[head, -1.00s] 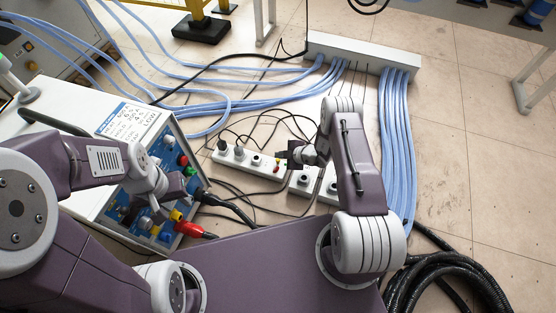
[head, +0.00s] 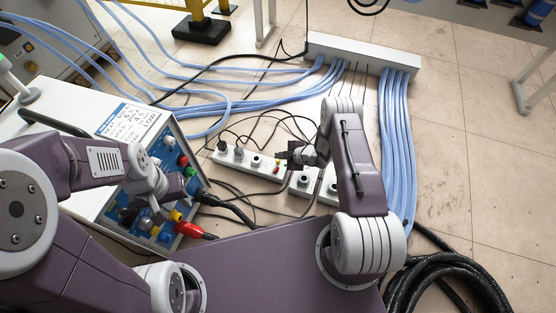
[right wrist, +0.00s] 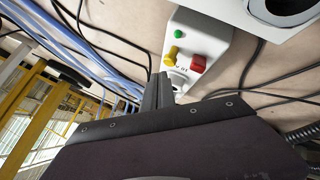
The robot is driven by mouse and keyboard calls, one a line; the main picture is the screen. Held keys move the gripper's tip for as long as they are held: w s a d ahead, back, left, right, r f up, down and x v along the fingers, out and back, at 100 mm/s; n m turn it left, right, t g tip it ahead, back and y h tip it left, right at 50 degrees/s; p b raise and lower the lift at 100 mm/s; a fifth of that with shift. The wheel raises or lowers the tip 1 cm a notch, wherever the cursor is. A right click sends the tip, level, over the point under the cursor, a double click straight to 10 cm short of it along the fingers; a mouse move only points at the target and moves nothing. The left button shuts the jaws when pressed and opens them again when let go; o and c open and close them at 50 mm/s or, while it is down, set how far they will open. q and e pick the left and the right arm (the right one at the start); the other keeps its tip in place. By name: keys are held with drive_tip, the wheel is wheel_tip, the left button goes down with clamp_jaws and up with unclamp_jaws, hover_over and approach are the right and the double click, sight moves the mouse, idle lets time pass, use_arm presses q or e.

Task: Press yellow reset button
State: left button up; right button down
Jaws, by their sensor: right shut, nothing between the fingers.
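The yellow button (right wrist: 170,56) stands out from the end of a white power strip, beside a red switch (right wrist: 198,63) and a green light (right wrist: 178,34). My right gripper (right wrist: 159,76) is shut and empty; its tips appear close to the yellow button, but I cannot tell whether they touch. In the head view the right gripper (head: 282,156) is at the right end of the white strip (head: 232,157), where the yellow button is too small to make out clearly. My left gripper (head: 148,214) is in front of the heater's blue panel; its jaws are unclear.
The white heater box (head: 85,130) stands at left with cables plugged in. More white sockets (head: 303,182) lie right of the strip. Blue hoses (head: 396,150) and thin black cables cross the floor. Clear floor (head: 470,150) lies at right.

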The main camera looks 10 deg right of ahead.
idle(0.7)
drive_tip(key=shift+f, duration=0.4)
drive_tip(key=shift+f+b, duration=0.95)
drive_tip(key=shift+b, duration=0.1)
idle(0.6)
drive_tip(key=shift+r, duration=0.1)
drive_tip(key=shift+r+p, duration=1.25)
wheel_tip(320, 180, up, 5)
drive_tip(key=p, duration=0.4)
drive_tip(key=shift+p, duration=0.3)
